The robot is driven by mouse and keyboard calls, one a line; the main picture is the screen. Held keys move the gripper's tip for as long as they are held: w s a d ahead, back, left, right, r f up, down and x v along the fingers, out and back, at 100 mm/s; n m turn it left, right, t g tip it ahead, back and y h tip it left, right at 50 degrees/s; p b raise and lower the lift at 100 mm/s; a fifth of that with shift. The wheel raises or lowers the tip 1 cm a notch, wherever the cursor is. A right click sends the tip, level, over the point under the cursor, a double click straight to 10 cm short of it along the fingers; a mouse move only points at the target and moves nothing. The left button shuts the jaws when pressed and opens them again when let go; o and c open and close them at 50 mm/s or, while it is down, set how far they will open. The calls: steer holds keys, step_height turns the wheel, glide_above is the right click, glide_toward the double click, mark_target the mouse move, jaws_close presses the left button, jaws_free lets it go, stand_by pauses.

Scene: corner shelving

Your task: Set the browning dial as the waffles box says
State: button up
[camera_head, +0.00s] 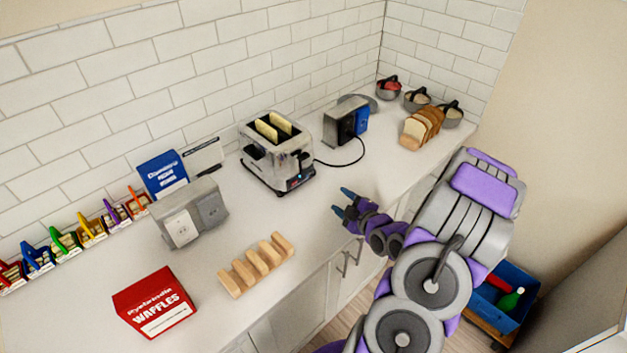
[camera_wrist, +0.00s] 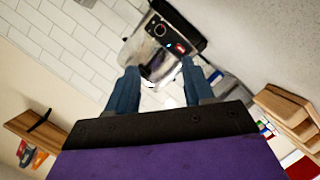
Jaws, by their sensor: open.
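The red waffles box (camera_head: 155,303) lies at the front left of the counter, its white lettering facing up; no browning setting is legible. The silver toaster (camera_head: 270,160) stands by the back wall with bread slices (camera_head: 268,130) in its slots. Its dark control end faces my gripper, and a small blue light shows there. In the wrist view, the toaster (camera_wrist: 150,58) is beyond the fingertips, with a round dial-like knob (camera_wrist: 160,30) on its dark panel; its setting is unreadable. My gripper (camera_head: 343,201) is open and empty, right of the toaster and apart from it. The fingers (camera_wrist: 157,76) also show in the wrist view.
A wooden toast rack (camera_head: 257,265) and a grey outlet block (camera_head: 190,215) stand left of the toaster. A black and blue outlet block (camera_head: 346,122) with a cord is behind right. Sliced bread (camera_head: 423,125) and bowls are farther right. The counter before the toaster is clear.

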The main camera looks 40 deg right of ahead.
mark_target(311, 176)
steer(key=b+x, duration=0.1)
steer(key=x, duration=1.6)
steer(key=shift+w+d+b, duration=0.1)
steer(key=shift+w+b, duration=0.1)
steer(key=shift+b, duration=0.15)
steer(key=shift+c, duration=0.4)
steer(key=shift+f, duration=0.1)
jaws_close()
